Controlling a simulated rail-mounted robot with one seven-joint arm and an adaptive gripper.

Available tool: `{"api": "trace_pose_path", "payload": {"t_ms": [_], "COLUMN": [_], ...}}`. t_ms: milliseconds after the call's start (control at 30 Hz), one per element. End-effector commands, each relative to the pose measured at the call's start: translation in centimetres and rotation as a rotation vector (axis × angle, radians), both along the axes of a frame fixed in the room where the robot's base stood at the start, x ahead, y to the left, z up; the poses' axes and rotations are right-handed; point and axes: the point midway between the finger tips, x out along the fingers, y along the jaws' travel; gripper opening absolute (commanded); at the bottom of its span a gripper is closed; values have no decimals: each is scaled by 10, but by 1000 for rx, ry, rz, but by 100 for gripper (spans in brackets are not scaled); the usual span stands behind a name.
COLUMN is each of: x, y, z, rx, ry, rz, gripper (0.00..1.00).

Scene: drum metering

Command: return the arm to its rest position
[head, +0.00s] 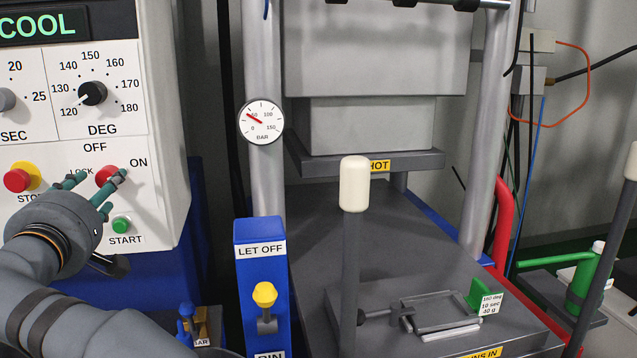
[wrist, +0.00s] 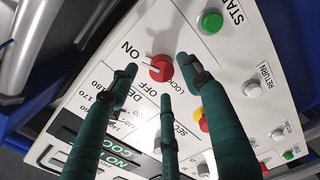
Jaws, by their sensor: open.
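My gripper (head: 98,187) is at the white control panel (head: 160,205) on the left of the head view, its dark green fingers spread open. The fingertips are around the red switch (head: 108,175) marked LOCK, OFF and ON. In the wrist view the fingers (wrist: 160,75) stand apart around the red switch (wrist: 160,68), with nothing held between them. I cannot tell whether a finger touches it. My arm reaches up from the lower left of the head view.
The green START button (head: 121,225) is just below the fingers. The red-and-yellow stop button (head: 17,180) is left. A blue LET OFF post (head: 262,310) with a yellow-knobbed lever (head: 265,295) stands right of my arm. A tall cream-topped lever (head: 354,185) stands before the press.

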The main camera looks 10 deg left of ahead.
Motion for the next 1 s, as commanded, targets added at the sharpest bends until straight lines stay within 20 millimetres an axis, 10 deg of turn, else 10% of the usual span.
{"api": "trace_pose_path", "payload": {"t_ms": [367, 1000], "x": [37, 14], "y": [12, 6], "z": [0, 1], "rx": [1, 0], "ry": [-2, 0], "rz": [2, 4], "gripper": [48, 48]}}
